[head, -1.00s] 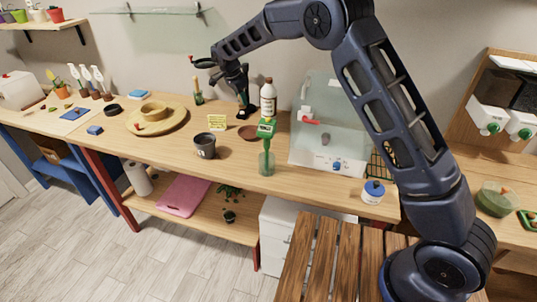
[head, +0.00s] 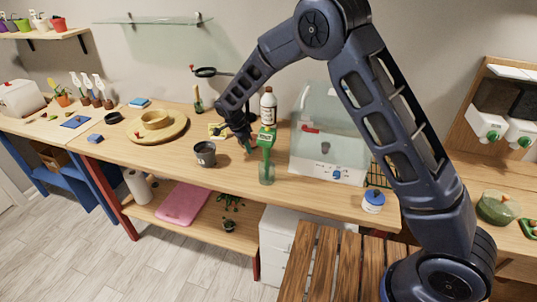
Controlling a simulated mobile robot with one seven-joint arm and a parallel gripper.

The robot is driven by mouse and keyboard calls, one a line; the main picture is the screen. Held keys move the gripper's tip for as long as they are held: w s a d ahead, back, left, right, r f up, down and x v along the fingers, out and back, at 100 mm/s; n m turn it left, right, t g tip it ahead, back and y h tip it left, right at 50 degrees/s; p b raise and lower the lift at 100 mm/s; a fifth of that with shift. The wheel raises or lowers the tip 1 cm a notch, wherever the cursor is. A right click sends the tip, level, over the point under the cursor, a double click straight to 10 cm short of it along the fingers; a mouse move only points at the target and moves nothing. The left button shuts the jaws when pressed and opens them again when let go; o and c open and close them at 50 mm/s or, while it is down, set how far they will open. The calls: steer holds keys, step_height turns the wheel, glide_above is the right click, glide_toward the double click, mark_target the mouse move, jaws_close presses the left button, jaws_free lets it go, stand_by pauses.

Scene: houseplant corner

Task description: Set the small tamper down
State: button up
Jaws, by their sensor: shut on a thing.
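Only a small green bit of the tamper shows below the fingers; the fingers hide the rest. I cannot tell whether its lower end touches the bench top.
The dark grey pot (head: 205,153) stands close on the left. Bare bench lies in front.

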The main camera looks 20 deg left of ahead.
steer(key=d, duration=0.6)
steer(key=shift+d, duration=1.6)
steer(key=shift+d+f, duration=0.1)
steer(key=shift+f, duration=0.6)
steer(key=shift+f, duration=0.1)
steer(key=o, duration=0.9)
steer(key=shift+o, duration=0.2)
